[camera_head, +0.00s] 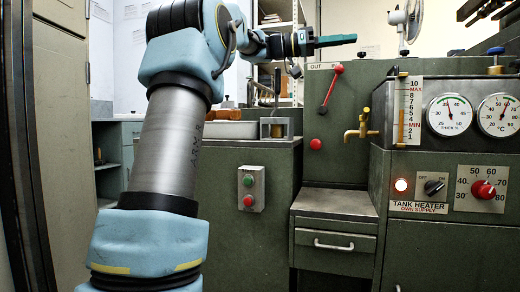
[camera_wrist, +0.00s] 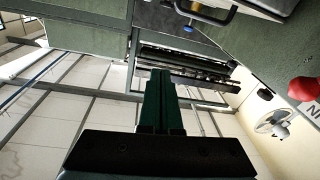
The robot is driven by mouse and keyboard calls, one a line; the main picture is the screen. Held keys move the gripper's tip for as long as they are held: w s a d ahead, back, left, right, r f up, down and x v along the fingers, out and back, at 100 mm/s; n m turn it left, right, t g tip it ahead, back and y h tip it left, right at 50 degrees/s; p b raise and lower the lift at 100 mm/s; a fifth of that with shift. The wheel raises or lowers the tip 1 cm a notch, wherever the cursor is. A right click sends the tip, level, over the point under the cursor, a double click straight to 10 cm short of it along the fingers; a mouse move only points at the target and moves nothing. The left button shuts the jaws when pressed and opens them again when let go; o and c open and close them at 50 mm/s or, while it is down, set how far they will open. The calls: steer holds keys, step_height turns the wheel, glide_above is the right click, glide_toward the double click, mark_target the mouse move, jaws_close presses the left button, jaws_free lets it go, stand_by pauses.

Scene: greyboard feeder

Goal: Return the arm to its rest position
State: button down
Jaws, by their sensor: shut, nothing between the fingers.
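My arm rises on the left of the head view, with a blue shoulder, a grey upper link and a blue elbow at the top. My gripper (camera_head: 340,40) points to the right from the wrist, above the green machine (camera_head: 342,110). Its dark green fingers are together and hold nothing. In the wrist view the fingers (camera_wrist: 162,85) also show shut, one against the other, standing up from the dark gripper body. The fingers appear apart from the machine.
A red-handled lever (camera_head: 332,88) stands on the machine just below my gripper. A brass tap (camera_head: 361,130), dials and a heater panel (camera_head: 418,207) are at the right. A button box (camera_head: 251,189) is on the front. A fan (camera_head: 405,20) stands behind.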

steer(key=w+a+f+n+t+y+p, duration=0.1)
steer(key=a+f+n+t+y, duration=0.2)
steer(key=f, duration=0.6)
steer(key=a+f+n+t+y+p, duration=0.1)
steer(key=f+n+y+p, duration=0.3)
steer(key=f, duration=0.6)
steer(key=w+a+f+n+t+y+b, duration=0.1)
steer(key=a+f+n+y, duration=0.15)
steer(key=f+n, duration=0.45)
steer(key=s+a+f+n+y+p, duration=0.3)
steer(key=s+a+f+y+p, duration=0.45)
steer(key=s+a+f, duration=1.3)
step_height(320, 180, up, 37)
steer(key=w+a+y+p, duration=0.1)
steer(key=p, duration=3.4)
steer(key=shift+w+a+t, duration=0.25)
steer(key=shift+a+t, duration=0.05)
